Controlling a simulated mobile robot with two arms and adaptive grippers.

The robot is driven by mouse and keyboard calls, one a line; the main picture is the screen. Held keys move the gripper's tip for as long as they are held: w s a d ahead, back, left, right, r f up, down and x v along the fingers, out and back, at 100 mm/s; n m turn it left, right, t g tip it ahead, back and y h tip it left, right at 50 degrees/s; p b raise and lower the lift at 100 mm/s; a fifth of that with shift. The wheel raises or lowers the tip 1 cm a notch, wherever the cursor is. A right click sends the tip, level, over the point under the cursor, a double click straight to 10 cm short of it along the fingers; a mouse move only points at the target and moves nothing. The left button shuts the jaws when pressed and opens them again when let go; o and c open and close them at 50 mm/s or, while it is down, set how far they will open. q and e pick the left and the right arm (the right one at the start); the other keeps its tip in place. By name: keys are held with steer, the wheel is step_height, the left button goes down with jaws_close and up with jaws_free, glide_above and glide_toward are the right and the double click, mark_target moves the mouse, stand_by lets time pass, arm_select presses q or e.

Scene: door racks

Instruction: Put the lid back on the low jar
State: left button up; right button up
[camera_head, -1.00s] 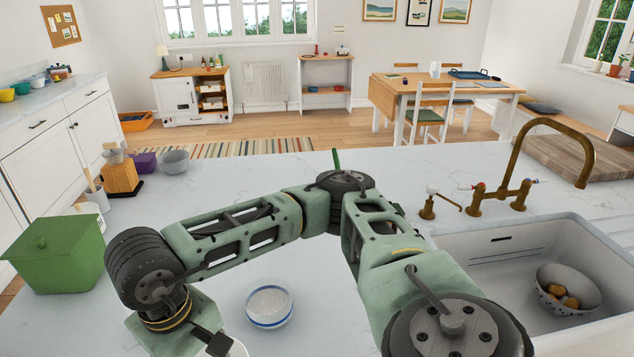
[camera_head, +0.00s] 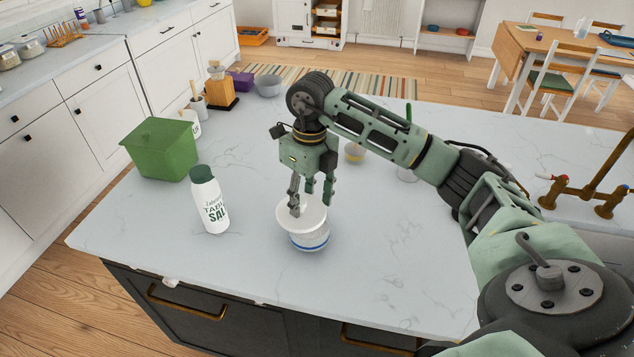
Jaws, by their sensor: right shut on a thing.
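The low jar (camera_head: 309,241) stands near the front edge of the counter, with a blue stripe round its lower part. A white round lid (camera_head: 287,212) is at its top and covers its mouth. I cannot tell whether the lid sits flush or is slightly above the rim. My right gripper (camera_head: 311,203) points down over the jar and is shut on the lid. Its fingers hide part of the lid. My left gripper is not in view.
A white salt bottle (camera_head: 210,202) with a green cap stands left of the jar, and a green bin (camera_head: 161,149) is behind it. A small container (camera_head: 355,153) is partly hidden behind my right arm. The counter (camera_head: 395,275) right of the jar is clear.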

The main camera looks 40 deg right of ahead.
mark_target(317, 198)
steer(key=shift+d+m, duration=0.8)
steer(key=shift+m, duration=0.4)
steer(key=m, duration=0.1)
steer(key=d+m, duration=0.1)
steer(key=shift+w+d+f+m+p, duration=0.1)
steer(key=shift+w+d+m+p, duration=0.1)
steer(key=shift+w+m+p, duration=0.15)
steer(key=shift+s+f+b, duration=0.1)
steer(key=shift+f+b, duration=0.6)
steer(key=shift+f, duration=0.2)
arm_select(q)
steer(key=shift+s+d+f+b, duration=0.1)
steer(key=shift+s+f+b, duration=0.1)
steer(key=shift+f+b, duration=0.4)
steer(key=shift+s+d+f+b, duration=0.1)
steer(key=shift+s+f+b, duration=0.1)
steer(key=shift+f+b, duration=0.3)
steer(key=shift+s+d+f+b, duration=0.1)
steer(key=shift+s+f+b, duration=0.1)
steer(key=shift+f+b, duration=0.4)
arm_select(e)
steer(key=shift+f, duration=2.3)
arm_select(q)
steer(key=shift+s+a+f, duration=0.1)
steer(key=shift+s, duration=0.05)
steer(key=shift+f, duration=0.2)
arm_select(e)
steer(key=shift+f, duration=0.15)
steer(key=o, duration=1)
